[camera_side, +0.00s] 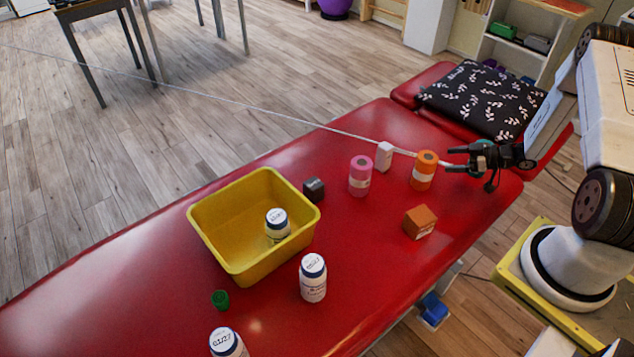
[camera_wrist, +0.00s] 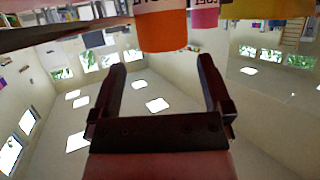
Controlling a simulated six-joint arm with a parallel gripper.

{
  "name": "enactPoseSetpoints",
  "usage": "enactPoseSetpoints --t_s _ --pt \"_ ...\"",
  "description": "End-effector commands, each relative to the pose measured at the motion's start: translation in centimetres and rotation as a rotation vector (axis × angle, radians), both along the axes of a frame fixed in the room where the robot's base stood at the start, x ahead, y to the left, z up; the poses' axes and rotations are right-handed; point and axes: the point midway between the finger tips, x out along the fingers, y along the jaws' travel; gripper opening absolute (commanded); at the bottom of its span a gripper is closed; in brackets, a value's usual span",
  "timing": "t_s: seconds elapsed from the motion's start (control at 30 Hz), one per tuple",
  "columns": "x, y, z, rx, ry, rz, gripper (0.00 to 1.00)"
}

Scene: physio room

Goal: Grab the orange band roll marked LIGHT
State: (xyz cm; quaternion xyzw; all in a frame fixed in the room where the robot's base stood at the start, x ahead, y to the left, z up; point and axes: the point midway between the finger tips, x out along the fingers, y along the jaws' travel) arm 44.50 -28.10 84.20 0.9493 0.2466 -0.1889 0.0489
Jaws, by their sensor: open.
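The orange band roll (camera_side: 425,162) stands upright on the red treatment table, with a pale label band around it; its lettering is too small to read in the side view. My gripper (camera_side: 450,159) is just right of the roll, lying level with its fingers pointing left towards it. The fingers are apart and nothing is between them. In the wrist view, which looks upside down, the roll (camera_wrist: 162,32) hangs at the top centre, beyond the spread fingertips (camera_wrist: 162,66). Its label is cut off by the top edge.
An orange-brown box (camera_side: 420,222) sits in front. A yellow tray (camera_side: 225,262) holds a white bottle. A thin pale cord (camera_side: 250,104) crosses the view. A patterned pillow (camera_side: 480,98) lies behind.

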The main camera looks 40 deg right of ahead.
Motion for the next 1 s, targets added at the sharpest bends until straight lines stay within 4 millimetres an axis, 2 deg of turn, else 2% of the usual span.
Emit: enactPoseSetpoints --t_s 0.1,0.33,0.63,1.0 --pt "0.0 0.0 -0.9 0.001 0.0 0.0 1.0" --pt "0.2 0.1 -1.1 0.0 0.0 0.001 1.0" --pt "1.9 1.1 -1.9 0.0 0.0 0.002 1.0" --pt "2.6 1.6 -2.3 0.0 0.0 0.002 1.0"
